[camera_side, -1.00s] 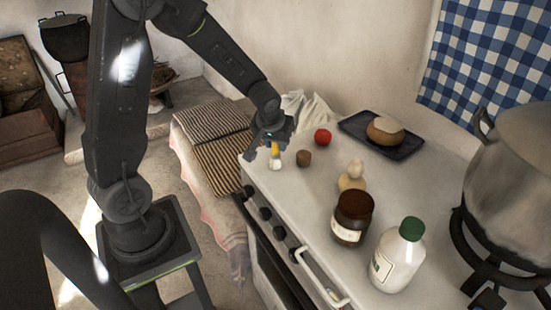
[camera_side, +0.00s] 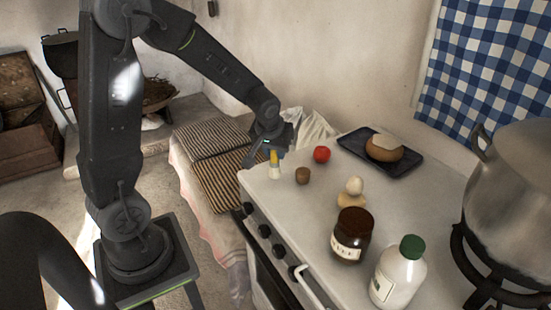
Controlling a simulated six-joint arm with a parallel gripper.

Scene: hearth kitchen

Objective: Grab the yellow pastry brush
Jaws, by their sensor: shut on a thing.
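The yellow pastry brush (camera_side: 274,159) is upright at the far left corner of the white stove top, with its pale bristle end (camera_side: 275,173) pointing down. My gripper (camera_side: 273,150) comes from above and is shut on the upper part of its yellow handle. The fingers hide the top of the handle. I cannot tell whether the bristles touch the stove top or hang just above it.
Close by on the stove top (camera_side: 300,210) are a brown cork-like piece (camera_side: 302,175) and a red tomato-like ball (camera_side: 321,154). Behind is a dark tray (camera_side: 352,143) with bread (camera_side: 384,148). Nearer stand a small wooden figure (camera_side: 352,192), brown jar (camera_side: 351,235), white bottle (camera_side: 399,272) and large pot (camera_side: 515,180).

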